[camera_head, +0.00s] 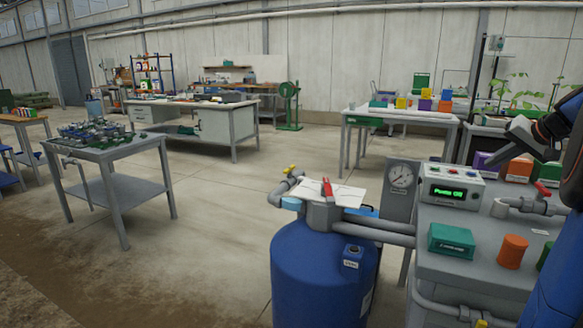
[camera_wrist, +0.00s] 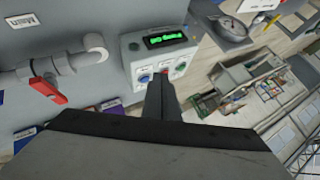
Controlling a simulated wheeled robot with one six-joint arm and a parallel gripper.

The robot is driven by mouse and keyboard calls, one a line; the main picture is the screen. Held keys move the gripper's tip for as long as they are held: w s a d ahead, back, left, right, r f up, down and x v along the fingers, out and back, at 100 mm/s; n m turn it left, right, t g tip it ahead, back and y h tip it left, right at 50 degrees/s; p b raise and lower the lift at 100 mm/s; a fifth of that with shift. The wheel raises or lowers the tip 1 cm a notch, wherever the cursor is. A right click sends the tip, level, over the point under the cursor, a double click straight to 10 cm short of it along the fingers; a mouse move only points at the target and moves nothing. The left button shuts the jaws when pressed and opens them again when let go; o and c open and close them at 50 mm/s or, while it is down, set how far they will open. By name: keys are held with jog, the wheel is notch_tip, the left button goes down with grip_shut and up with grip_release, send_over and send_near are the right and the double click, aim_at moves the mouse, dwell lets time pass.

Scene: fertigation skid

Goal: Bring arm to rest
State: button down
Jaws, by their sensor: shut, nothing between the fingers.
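My gripper (camera_head: 519,131) is at the right edge of the head view, raised above the skid bench. Its fingers are shut and empty, and it touches nothing that I can see. In the wrist view my gripper's fingers (camera_wrist: 162,98) point toward the control box (camera_wrist: 160,55), apart from it as far as I can tell. The control box (camera_head: 450,187) has a green lit display reading "Pump Off" in the head view, with several coloured knobs. Part of my arm (camera_head: 570,125) is cut off by the right edge of the head view.
Below my gripper, the skid bench (camera_head: 470,268) carries a green box (camera_head: 451,241), an orange canister (camera_head: 511,252) and grey piping with a red valve handle (camera_head: 542,188). A blue tank (camera_head: 318,275) stands left of it. The floor (camera_head: 215,220) beyond is open.

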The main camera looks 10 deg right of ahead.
jog(key=s+a+f+n+g, duration=0.1)
jog(key=s+a+f, duration=0.15)
jog(key=a, duration=0.65)
jog(key=s+a+f+n+g, duration=0.1)
jog(key=s+a+f, duration=0.15)
jog(key=a, duration=0.65)
jog(key=s+a+f+n+g, duration=0.1)
jog(key=s+a+f, duration=0.15)
jog(key=a, duration=0.65)
jog(key=s+a+f+n, duration=0.1)
jog(key=s+a+f, duration=0.3)
jog(key=s, duration=0.3)
jog(key=s+a+f+n, duration=0.2)
jog(key=s+a+f, duration=0.2)
jog(key=s+f, duration=0.2)
jog(key=s+a+f+n+g, duration=0.1)
jog(key=s+a+f+n, duration=0.1)
jog(key=s+a+f, duration=0.3)
jog(key=s, duration=0.3)
jog(key=shift+h, duration=0.4)
jog(key=shift+r, duration=0.1)
